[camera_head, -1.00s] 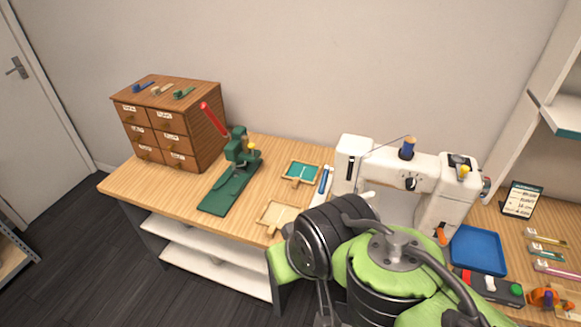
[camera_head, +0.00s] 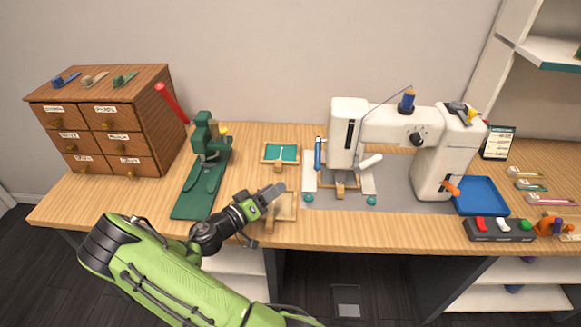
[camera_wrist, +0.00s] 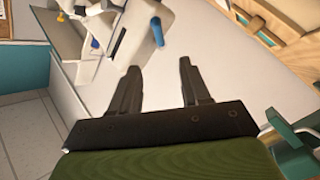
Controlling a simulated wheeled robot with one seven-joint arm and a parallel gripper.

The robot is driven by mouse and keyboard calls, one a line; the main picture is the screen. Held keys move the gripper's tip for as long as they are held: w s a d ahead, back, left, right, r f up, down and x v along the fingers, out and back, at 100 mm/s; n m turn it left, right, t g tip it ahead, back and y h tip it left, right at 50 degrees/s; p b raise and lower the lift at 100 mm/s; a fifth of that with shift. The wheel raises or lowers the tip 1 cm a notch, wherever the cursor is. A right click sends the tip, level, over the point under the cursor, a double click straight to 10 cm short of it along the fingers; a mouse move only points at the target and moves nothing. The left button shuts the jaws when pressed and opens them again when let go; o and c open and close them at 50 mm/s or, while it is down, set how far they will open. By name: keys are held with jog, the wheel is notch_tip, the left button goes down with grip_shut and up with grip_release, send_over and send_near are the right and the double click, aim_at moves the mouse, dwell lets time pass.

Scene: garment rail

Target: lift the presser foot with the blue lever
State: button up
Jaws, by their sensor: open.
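The white sewing machine (camera_head: 432,160) stands on the bench. The upright blue lever (camera_head: 318,153) is at the left side of its head. The presser foot (camera_head: 340,188) is small under the head, and its height is hard to tell. My gripper (camera_head: 274,194) is left of the machine, above the bench's front part, apart from the lever. In the wrist view its two fingers (camera_wrist: 163,82) are spread with nothing between them. A blue piece beyond the fingertips (camera_wrist: 157,31) looks like the lever, against the white machine (camera_wrist: 130,40).
A green press (camera_head: 207,150) with a red handle stands left of my gripper, beside a wooden drawer cabinet (camera_head: 105,120). Small wooden trays lie near my gripper, one with a teal inset (camera_head: 281,153). A blue tray (camera_head: 480,196) and a button box (camera_head: 498,230) are at the right.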

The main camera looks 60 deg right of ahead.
aim_at(320, 154)
jog(key=x, duration=1.6)
jog(key=shift+b, duration=0.45)
jog(key=shift+s+r, duration=0.15)
jog(key=shift+c, duration=0.3)
grip_shut()
